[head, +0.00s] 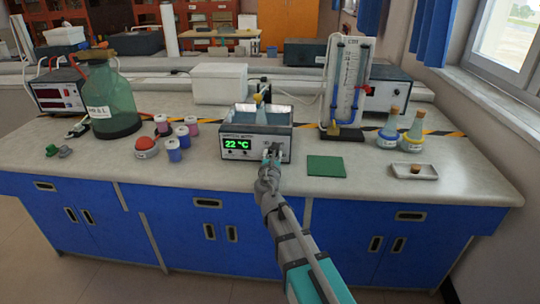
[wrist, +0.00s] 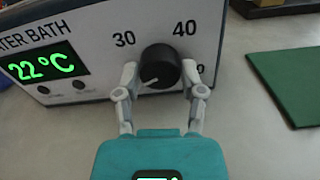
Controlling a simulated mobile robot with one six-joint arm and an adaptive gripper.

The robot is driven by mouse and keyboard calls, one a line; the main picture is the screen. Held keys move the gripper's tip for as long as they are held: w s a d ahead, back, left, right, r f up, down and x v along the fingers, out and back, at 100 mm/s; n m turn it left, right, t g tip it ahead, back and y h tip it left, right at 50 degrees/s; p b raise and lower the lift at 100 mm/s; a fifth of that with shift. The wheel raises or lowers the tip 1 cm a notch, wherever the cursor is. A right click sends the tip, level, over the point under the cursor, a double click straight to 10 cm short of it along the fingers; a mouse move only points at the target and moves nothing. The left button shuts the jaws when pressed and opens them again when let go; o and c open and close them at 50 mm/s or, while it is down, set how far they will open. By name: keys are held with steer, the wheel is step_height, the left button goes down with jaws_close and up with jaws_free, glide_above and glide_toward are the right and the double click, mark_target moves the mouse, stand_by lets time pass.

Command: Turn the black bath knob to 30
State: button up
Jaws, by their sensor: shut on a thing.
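The water bath (head: 256,132) is a white-fronted box on the bench, with a green display reading 22 °C. Its black knob (wrist: 160,65) is on the right of the front panel in the wrist view. The knob's white pointer line points to the lower left, below the printed 30 (wrist: 124,39). The 40 (wrist: 184,28) is at the knob's upper right, and another number at right is partly hidden by a finger. My gripper (wrist: 163,76) is shut on the knob, one finger on each side. In the head view my gripper (head: 272,154) covers the knob.
A flask (head: 261,116) stands in the bath. A green mat (head: 326,166) lies to the right, with a white tray (head: 414,171) beyond it. Several small jars and a red-topped container (head: 147,146) stand to the left. The bench in front of the bath is clear.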

steer(key=m, duration=0.7)
steer(key=shift+m, duration=0.4)
steer(key=m, duration=0.6)
steer(key=shift+m, duration=0.4)
steer(key=shift+s, duration=0.1)
steer(key=o, duration=1.1)
steer(key=shift+o, duration=0.2)
